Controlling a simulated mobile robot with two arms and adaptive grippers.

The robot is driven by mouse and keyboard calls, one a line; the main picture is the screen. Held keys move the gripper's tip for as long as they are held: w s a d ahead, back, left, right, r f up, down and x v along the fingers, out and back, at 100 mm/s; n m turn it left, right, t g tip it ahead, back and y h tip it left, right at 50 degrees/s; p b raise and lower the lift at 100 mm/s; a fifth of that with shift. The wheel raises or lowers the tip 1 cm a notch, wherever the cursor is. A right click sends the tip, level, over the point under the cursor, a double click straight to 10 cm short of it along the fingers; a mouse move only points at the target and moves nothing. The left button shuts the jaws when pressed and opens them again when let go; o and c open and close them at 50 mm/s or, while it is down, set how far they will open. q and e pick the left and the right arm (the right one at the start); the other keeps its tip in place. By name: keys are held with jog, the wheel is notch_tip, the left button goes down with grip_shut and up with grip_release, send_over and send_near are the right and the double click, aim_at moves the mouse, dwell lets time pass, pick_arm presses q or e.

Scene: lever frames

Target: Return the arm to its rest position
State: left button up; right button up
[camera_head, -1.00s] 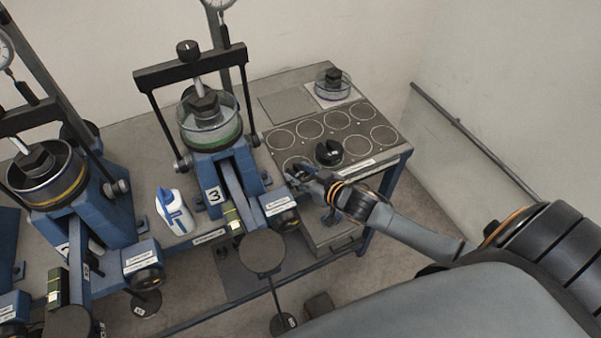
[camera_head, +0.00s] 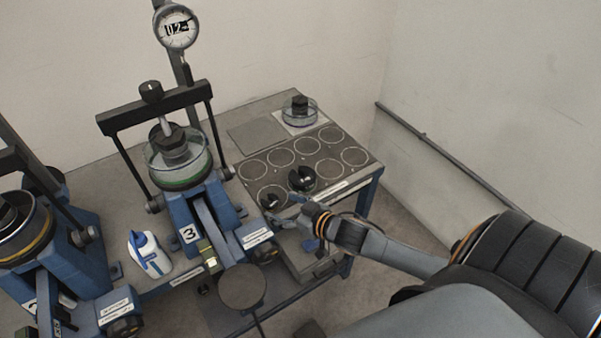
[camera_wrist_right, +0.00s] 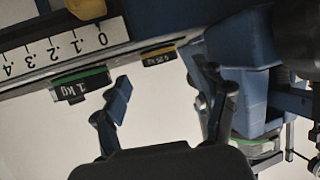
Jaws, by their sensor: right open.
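My right gripper (camera_head: 284,210) is in the head view, at the front edge of the weight tray (camera_head: 262,165), just right of the blue lever frame numbered 3 (camera_head: 195,215). In the right wrist view my right gripper (camera_wrist_right: 168,95) has its two fingers spread apart with nothing between them. The number 3 frame's lever beam with a scale (camera_wrist_right: 60,50) crosses the upper left of that view. My left gripper is not in view.
Black weights (camera_head: 302,179) stand on the tray's circles. A glass dish (camera_head: 299,112) stands at the back right. A white and blue bottle (camera_head: 149,253) stands left of frame 3. A second frame (camera_head: 60,245) is at the left. A wall rail (camera_head: 440,152) runs along the right.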

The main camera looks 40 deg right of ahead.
jog(key=v, duration=0.8)
